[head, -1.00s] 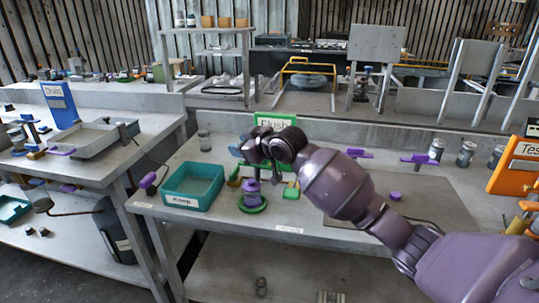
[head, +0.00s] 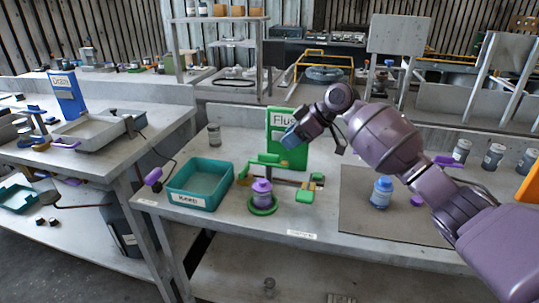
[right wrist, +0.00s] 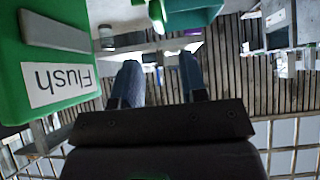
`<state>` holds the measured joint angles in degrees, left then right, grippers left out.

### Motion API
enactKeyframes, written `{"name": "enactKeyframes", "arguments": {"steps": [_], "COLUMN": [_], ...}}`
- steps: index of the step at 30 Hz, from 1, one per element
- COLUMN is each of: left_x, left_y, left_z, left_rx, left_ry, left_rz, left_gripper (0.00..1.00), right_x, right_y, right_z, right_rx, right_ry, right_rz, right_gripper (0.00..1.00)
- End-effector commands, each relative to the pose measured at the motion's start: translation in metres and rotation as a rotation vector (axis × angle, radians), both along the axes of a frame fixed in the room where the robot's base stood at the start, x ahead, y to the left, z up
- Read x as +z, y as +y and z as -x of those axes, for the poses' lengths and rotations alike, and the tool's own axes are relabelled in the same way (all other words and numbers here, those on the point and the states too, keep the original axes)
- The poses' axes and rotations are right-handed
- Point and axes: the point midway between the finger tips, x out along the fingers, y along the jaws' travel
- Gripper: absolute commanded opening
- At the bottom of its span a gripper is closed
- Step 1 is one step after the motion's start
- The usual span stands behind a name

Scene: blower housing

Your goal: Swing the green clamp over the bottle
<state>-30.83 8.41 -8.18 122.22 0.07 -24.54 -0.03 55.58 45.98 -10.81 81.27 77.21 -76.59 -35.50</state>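A purple-capped bottle (head: 262,192) stands upright in a green ring on the bench in the head view. Green clamp parts (head: 264,160) show just behind and above its top. A green block (head: 305,195) sits right of the bottle. I cannot tell whether any clamp part is directly over the cap. My right gripper (head: 290,136) is above and behind the bottle, in front of the green "Flush" sign (head: 281,150). In the right wrist view its two fingers (right wrist: 160,80) are apart with nothing between them. My left gripper is not in view.
A teal bin (head: 186,201) stands left of the bottle. A blue-capped bottle (head: 381,193) and a purple cap (head: 417,201) are on the grey mat (head: 360,222) at the right. Grey jars (head: 492,157) stand at the back right.

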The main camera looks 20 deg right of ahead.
Motion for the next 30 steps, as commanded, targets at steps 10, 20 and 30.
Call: {"name": "enactKeyframes", "arguments": {"steps": [10,20,30], "left_x": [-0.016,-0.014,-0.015], "left_y": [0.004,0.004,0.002], "left_z": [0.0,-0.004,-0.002], "left_rx": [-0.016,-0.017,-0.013], "left_ry": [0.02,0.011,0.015], "left_rz": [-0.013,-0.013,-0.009], "left_gripper": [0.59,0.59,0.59], "right_x": [-0.048,-0.064,-0.064], "right_y": [0.036,0.052,0.053], "right_z": [-0.024,-0.035,-0.036], "right_rx": [-0.001,-0.002,-0.002], "right_ry": [0.007,0.002,0.001], "right_rz": [-0.001,0.0,0.0], "right_gripper": [0.39,0.39,0.35]}}
